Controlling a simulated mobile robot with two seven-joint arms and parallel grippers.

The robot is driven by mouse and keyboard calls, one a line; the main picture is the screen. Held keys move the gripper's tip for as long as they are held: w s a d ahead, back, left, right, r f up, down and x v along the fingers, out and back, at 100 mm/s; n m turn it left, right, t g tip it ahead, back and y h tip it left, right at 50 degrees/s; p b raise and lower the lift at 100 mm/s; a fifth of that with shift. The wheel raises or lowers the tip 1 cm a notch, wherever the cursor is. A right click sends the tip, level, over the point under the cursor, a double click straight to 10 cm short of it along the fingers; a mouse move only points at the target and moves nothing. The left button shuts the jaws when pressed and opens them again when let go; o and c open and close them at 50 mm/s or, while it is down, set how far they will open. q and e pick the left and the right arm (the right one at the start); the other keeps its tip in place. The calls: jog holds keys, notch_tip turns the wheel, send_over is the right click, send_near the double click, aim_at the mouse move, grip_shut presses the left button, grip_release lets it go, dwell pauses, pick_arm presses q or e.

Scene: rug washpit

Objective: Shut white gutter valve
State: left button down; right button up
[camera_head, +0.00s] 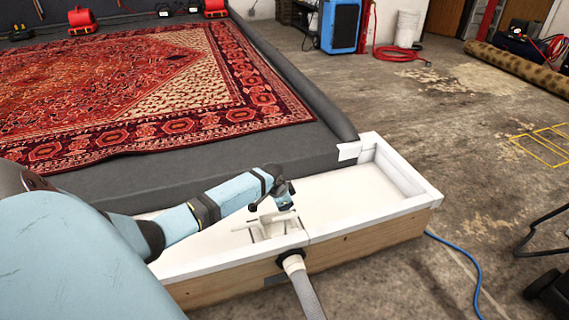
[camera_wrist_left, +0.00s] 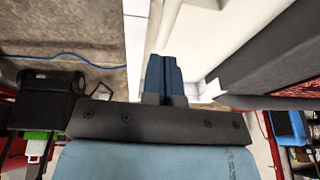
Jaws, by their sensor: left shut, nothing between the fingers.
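The white gutter valve (camera_head: 268,228) sits inside the white gutter (camera_head: 375,221), at its front wall above the hose outlet. A thin white handle sticks out from it to the left; whether it is open or shut I cannot tell. My left gripper (camera_head: 286,205) is just above and behind the valve; contact cannot be made out. In the left wrist view my left gripper (camera_wrist_left: 164,62) has its blue fingers together, with nothing between them. The gutter's white rim (camera_wrist_left: 137,45) shows beside the fingers, but I cannot make out the valve there. My right gripper is in neither view.
A grey hose (camera_head: 307,296) leaves the gutter's wooden front. A red patterned rug (camera_head: 150,85) lies on the dark wash floor behind the gutter. A blue cable (camera_head: 465,258) lies on the concrete at right. A dark wheeled thing (camera_head: 550,287) stands at the right edge.

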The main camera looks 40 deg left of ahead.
aim_at(283, 218)
pick_arm(q)
jog(key=f, duration=0.1)
jog(key=f+b, duration=0.1)
jog(key=f, duration=0.1)
jog(key=f+b, duration=0.1)
jog(key=shift+w+a+f, duration=0.15)
jog(key=shift+w+a, duration=0.1)
jog(key=shift+a, duration=0.1)
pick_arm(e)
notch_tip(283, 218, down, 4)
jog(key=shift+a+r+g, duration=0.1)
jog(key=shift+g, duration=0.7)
pick_arm(q)
jog(key=shift+f, duration=0.1)
notch_tip(283, 218, down, 5)
jog(key=shift+f, duration=0.1)
jog(key=shift+s, duration=0.1)
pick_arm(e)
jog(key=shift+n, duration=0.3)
pick_arm(q)
jog(key=shift+f, duration=0.1)
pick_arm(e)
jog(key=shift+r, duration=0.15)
